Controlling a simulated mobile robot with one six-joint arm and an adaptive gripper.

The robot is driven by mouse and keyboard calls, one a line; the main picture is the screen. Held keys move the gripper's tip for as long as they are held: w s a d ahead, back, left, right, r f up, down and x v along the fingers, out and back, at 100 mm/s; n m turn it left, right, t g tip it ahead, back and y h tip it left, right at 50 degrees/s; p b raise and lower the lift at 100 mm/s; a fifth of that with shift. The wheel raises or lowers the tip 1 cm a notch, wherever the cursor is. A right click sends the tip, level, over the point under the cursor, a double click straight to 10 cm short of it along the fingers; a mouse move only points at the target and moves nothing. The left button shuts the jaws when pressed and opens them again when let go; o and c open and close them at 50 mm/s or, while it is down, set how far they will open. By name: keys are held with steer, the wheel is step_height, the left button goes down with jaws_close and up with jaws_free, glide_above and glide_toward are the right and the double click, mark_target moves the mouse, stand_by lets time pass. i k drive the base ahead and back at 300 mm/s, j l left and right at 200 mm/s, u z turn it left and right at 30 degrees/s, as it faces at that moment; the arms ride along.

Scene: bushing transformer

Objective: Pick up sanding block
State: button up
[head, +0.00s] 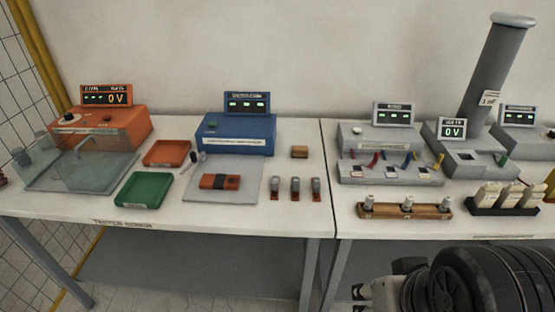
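A small block with a tan top and darker brown sides (299,152), which looks like the sanding block, lies on the left white table, right of the blue device. Nothing touches it. My gripper (361,296) shows only in part at the bottom edge, right of centre, low in front of the tables and well away from the block. Its fingers are small and cut off by the frame, so I cannot tell whether they are open or shut.
The left table (260,216) also holds a blue device (236,140), an orange device (108,128), a green tray (146,190), an orange tray (167,153) and a grey mat (250,168) with a red-black piece. Three small grey-red parts (295,189) stand in front of the block.

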mark_target(298, 151)
steer(key=i+j, duration=0.25)
steer(key=i, duration=0.25)
steer(key=i+j, duration=0.25)
steer(key=i, duration=0.25)
